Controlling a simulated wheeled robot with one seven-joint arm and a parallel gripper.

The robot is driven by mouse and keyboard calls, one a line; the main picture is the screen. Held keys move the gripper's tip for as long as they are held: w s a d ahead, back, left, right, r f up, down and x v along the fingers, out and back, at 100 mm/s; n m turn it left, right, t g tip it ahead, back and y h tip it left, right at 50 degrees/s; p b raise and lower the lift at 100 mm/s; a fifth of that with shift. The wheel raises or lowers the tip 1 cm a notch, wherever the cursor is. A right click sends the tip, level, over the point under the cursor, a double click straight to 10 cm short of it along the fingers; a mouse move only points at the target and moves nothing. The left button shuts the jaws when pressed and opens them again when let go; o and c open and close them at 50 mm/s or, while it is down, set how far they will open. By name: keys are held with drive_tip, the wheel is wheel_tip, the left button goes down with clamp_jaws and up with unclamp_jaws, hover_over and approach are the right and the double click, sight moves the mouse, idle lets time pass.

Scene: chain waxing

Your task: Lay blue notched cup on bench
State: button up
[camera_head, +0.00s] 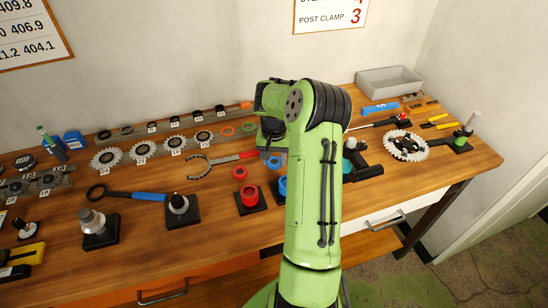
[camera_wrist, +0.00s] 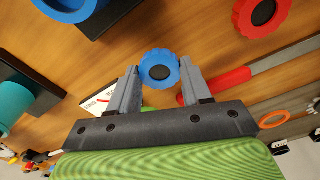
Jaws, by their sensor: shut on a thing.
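The blue notched cup (camera_wrist: 158,68) shows in the wrist view between the two grey fingers of my gripper (camera_wrist: 159,82). My gripper is shut on it, with its round dark centre facing the camera. I cannot tell whether the cup touches the wooden bench (camera_wrist: 165,28) beneath.
A red notched cup (camera_wrist: 262,14) lies on the bench near the held cup. A red-handled wrench (camera_wrist: 222,82) lies close beside the fingers. Another blue cup (camera_head: 282,186) and a red cup (camera_head: 249,195) sit on black stands. An orange ring (camera_wrist: 274,118) lies nearby.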

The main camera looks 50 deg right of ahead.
sight(274, 164)
drive_tip(key=shift+f, duration=0.4)
drive_tip(key=o, duration=1.2)
drive_tip(key=shift+r, duration=0.1)
drive_tip(key=r, duration=0.5)
drive_tip(key=r+p, duration=0.1)
drive_tip(key=r, duration=0.4)
drive_tip(key=r+p, duration=0.1)
drive_tip(key=r, duration=0.4)
drive_tip(key=shift+s+a+r, duration=0.3)
drive_tip(key=shift+a, duration=0.1)
